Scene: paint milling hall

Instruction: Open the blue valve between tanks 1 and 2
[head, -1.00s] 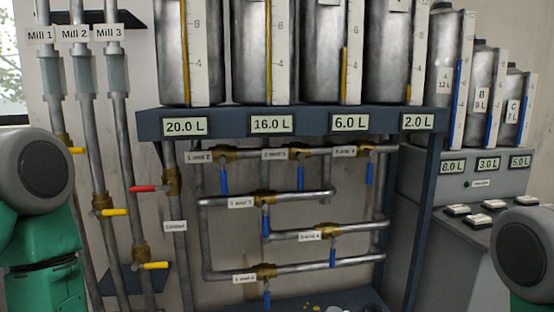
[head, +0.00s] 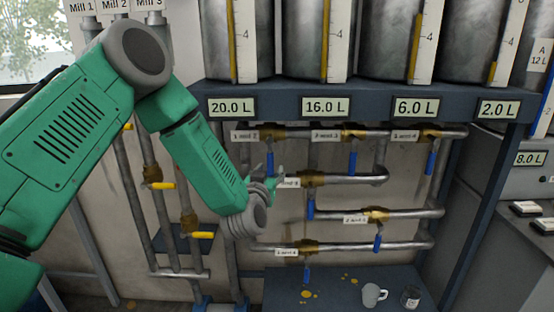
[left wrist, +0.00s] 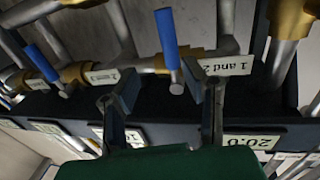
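The valve labelled "1 and 2" is a brass body (head: 272,132) on the top pipe under the tank shelf, right of its label (head: 245,136). In the left wrist view, seen upside down, its blue handle (left wrist: 166,35) stands across the pipe beside the label (left wrist: 225,65). My left gripper (head: 270,180) is just in front of and below the valve. In the left wrist view its fingers (left wrist: 165,88) are spread, with the handle's grey base showing between and beyond them. I see no contact. My right gripper is out of view.
Other blue handles, such as the "2 and 3" one (head: 352,162), hang close to the right. Yellow-handled mill valves (head: 162,185) are left, behind my arm. The shelf edge (head: 380,98) overhangs the pipes. A mug (head: 374,294) and jar (head: 410,297) stand on the lower shelf.

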